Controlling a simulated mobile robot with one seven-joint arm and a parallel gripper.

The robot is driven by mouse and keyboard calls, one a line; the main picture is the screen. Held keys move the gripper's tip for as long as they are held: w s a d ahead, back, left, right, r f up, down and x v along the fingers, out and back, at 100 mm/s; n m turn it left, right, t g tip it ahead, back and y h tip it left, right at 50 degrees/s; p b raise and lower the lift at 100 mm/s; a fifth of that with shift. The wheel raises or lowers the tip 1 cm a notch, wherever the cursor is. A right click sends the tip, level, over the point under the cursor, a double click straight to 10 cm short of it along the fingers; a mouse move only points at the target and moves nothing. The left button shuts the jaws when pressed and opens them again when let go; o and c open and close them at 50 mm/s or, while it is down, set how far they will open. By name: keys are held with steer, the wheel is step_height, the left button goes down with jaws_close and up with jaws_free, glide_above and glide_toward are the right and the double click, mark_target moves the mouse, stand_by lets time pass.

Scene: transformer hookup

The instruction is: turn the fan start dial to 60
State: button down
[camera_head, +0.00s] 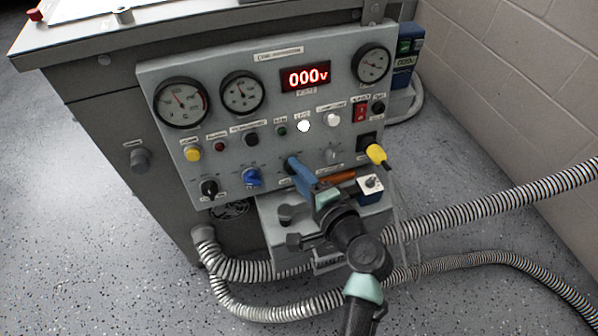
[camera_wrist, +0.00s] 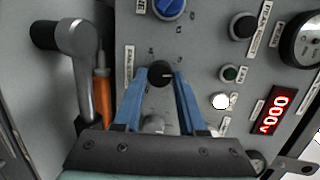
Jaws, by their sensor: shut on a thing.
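The fan start dial appears to be the small black knob (camera_wrist: 160,72) on the grey panel, with scale marks around it. A pale pointer mark on it points toward the right in the wrist view. The scale numbers are too small to read. My gripper (camera_wrist: 160,78) has its two blue fingers on either side of this knob, shut on it. In the head view my gripper (camera_head: 291,164) reaches the lower middle of the control panel (camera_head: 225,135), and its fingers mostly hide the knob.
A blue knob (camera_head: 252,177) and a black knob (camera_head: 209,189) sit left of my gripper. A red display (camera_head: 305,77) reads 000v. An orange-handled tool (camera_head: 337,177) and a grey lever (camera_wrist: 75,60) are close beside the fingers. Ribbed hoses (camera_head: 480,210) run below.

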steer(key=n+h+b, duration=0.1)
steer(key=n, duration=0.5)
steer(key=n+h+b, duration=0.1)
steer(key=n+h, duration=0.1)
steer(key=n, duration=0.4)
steer(key=n+h+b, duration=0.1)
steer(key=n, duration=0.5)
steer(key=shift+s+a+n+t+b, duration=0.1)
steer(key=shift+a+n+t+b, duration=0.2)
steer(key=shift+a+b, duration=0.05)
stand_by(0.6)
steer(key=shift+c, duration=2.4)
jaws_free()
steer(key=shift+r, duration=0.1)
steer(key=p+v, duration=0.4)
steer(key=v, duration=0.9)
steer(key=shift+a, duration=0.15)
